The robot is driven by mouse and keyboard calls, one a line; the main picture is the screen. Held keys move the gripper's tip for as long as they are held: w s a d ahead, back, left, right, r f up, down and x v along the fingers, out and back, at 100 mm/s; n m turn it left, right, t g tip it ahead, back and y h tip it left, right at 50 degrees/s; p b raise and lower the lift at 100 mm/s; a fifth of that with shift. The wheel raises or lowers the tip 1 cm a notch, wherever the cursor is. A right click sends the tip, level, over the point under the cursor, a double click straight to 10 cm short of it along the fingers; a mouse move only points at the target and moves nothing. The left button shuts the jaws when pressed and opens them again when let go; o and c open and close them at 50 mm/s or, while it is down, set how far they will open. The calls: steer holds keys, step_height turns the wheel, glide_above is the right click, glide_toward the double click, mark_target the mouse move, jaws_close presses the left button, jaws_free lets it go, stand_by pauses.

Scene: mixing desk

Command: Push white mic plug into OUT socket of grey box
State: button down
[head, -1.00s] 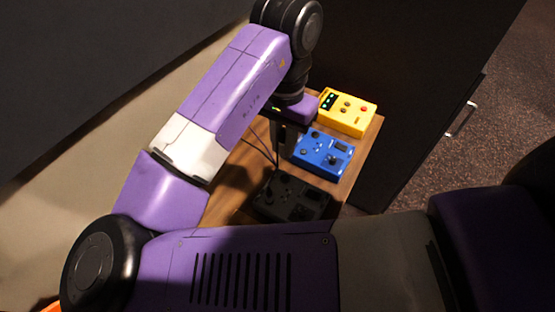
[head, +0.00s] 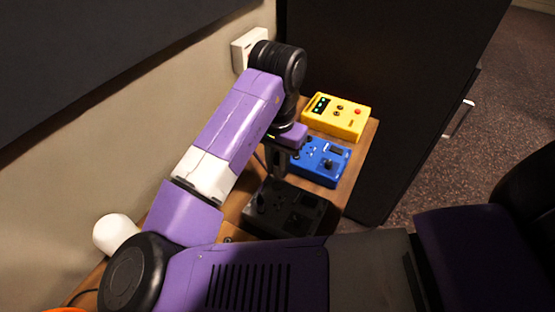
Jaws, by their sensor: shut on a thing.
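A dark box (head: 300,212) with knobs, the one that best fits the grey box, lies on the wooden desk (head: 352,183). It is in shadow, and its OUT socket cannot be made out. My gripper (head: 276,172) points down at its far left edge, beside the blue box. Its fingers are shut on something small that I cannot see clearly. A thin cable (head: 259,160) runs close by the fingers, so it may be a plug. No white plug can be made out. I cannot tell whether the fingertips touch the dark box.
A blue box (head: 322,163) and a yellow box (head: 338,117) stand behind the dark box. A white round object (head: 115,233) is at left by the wall. A white wall fixture (head: 246,48) is behind my arm. A dark cabinet (head: 400,100) stands beyond the desk.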

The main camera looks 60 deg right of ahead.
mark_target(277, 158)
steer(key=shift+f, duration=0.65)
steer(key=shift+f+b, duration=0.1)
steer(key=shift+b, duration=0.2)
steer(key=shift+f+b, duration=0.45)
steer(key=shift+f, duration=0.35)
steer(key=shift+f, duration=0.55)
stand_by(2.2)
steer(key=c, duration=1.3)
jaws_free()
steer(key=shift+o, duration=0.2)
step_height(277, 158, up, 8)
steer(key=shift+f+p, duration=0.1)
steer(key=shift+p, duration=0.4)
